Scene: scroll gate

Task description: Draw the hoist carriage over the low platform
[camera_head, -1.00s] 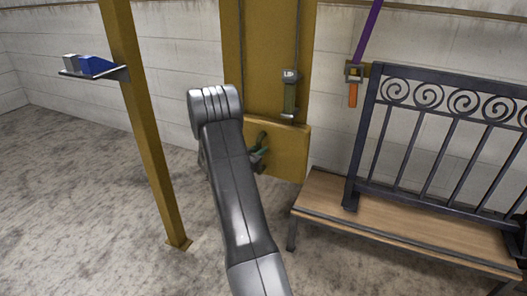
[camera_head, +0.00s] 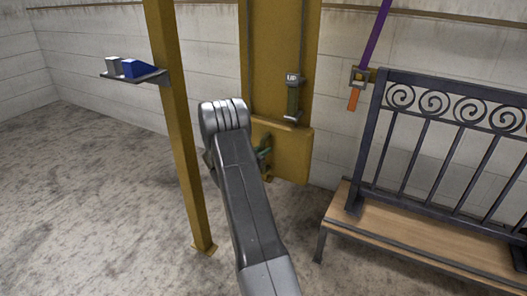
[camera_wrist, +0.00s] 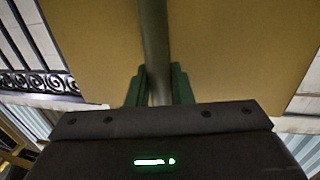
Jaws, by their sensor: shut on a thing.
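My gripper (camera_wrist: 157,90) has green fingers closed on an upright grey bar (camera_wrist: 155,40) in the wrist view, with a flat yellow-tan face behind it. In the head view the green fingers (camera_head: 264,155) show at the lower part of the yellow panel (camera_head: 292,165), partly behind my arm. A grey fitting (camera_head: 293,98) is on the panel above them. I cannot tell for certain which part is the hoist carriage. A low wooden platform (camera_head: 395,232) with a dark scroll-topped railing (camera_head: 430,140) stands to the right of the panel, apart from it.
A yellow post (camera_head: 182,150) stands left of my arm, its shelf (camera_head: 120,76) holding a blue block (camera_head: 140,69) and a grey block. A purple strap (camera_head: 373,35) with an orange end (camera_head: 353,100) hangs beside the railing. Floor at left (camera_head: 80,190) is clear.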

